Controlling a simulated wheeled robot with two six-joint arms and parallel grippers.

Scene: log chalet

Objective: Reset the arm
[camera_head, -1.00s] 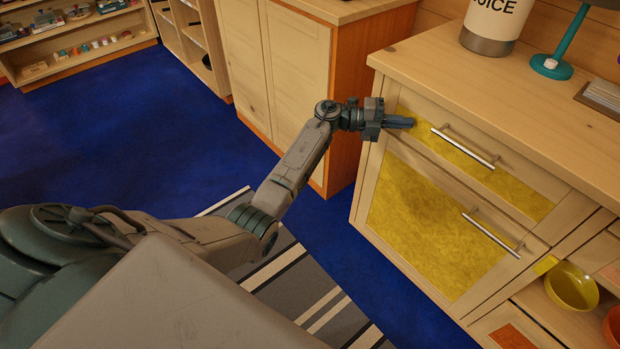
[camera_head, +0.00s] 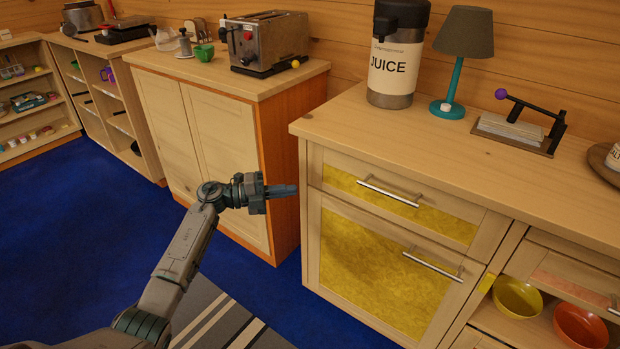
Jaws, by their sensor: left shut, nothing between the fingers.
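My left arm comes up from the bottom left, and its gripper (camera_head: 284,190) points to the right. The gripper is shut and empty. It appears just left of the yellow-fronted drawer (camera_head: 398,205) of the wooden cabinet, in front of the orange side of the neighbouring cupboard. Whether it touches the cabinet cannot be told. The drawer and the larger yellow door (camera_head: 375,268) below it look closed, each with a metal bar handle. My right gripper is not in view.
On the cabinet top (camera_head: 345,125) stand a juice dispenser (camera_head: 396,60), a lamp (camera_head: 458,60) and a dark device (camera_head: 517,128). A toaster (camera_head: 264,45) stands on the cupboard. Bowls (camera_head: 517,297) sit in an open shelf at right. Blue floor (camera_head: 60,240) is clear at left.

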